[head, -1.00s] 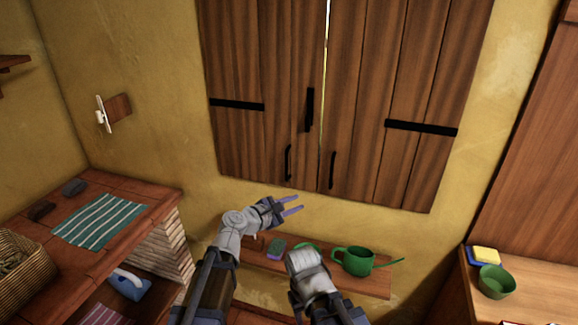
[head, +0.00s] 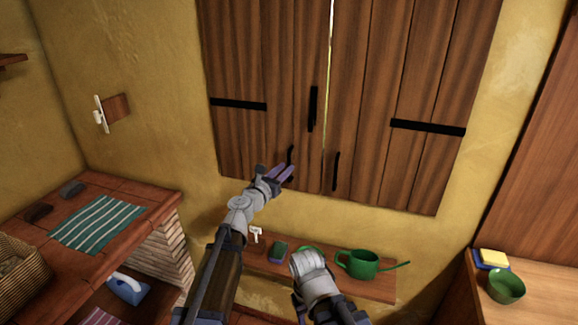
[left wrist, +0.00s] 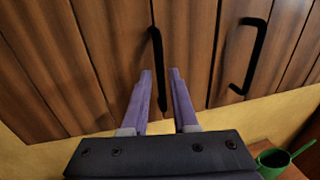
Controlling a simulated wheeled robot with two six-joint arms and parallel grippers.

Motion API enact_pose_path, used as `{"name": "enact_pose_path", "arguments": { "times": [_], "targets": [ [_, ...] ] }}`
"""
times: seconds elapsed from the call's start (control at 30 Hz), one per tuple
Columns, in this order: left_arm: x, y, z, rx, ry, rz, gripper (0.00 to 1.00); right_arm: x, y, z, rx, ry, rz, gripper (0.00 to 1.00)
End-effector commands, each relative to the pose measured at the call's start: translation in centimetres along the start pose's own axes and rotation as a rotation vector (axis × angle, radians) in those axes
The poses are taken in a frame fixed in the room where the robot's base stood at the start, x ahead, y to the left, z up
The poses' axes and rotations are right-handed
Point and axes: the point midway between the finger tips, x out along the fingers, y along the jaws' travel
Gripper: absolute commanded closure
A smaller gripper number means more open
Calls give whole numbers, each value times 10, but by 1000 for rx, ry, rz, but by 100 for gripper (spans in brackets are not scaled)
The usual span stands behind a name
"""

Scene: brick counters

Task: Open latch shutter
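The wooden shutter has a left panel (head: 262,60) and a right panel (head: 372,80), with a thin bright gap between them. A black latch bar (head: 313,108) stands upright on the left panel near the gap. Each panel has a black handle low down: the left handle (head: 290,158) and the right handle (head: 336,172). My left gripper (head: 284,172) is open, just in front of the left handle. In the left wrist view its purple fingers (left wrist: 160,95) point at the left handle (left wrist: 155,65), apart from each other. My right arm shows low in the head view; its fingers are hidden.
A shelf (head: 300,275) below the shutter bears a green watering can (head: 360,263) and a sponge (head: 279,250). A brick counter with a striped cloth (head: 97,223) is at left. A counter at right bears a green bowl (head: 506,286) and sponges.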

Motion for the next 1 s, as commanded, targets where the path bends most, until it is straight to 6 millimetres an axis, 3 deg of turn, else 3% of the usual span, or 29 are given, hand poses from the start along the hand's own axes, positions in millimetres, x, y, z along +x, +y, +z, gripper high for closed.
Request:
{"name": "enact_pose_path", "arguments": {
  "times": [0.03,0.2,0.47,0.73,1.0],
  "targets": [
    [12,1,0,0,0,-1,73,0,0,0,0,0,0,50],
    [31,0,0,1,0,-2,73,0,0,0,0,0,0,50],
    [32,0,0,1,0,-1,73,0,0,0,0,0,0,50],
    [32,0,0,1,0,-1,100,0,0,0,0,0,0,50],
    [32,0,0,1,0,-1,100,0,0,0,0,0,0,50]
  ]
}}
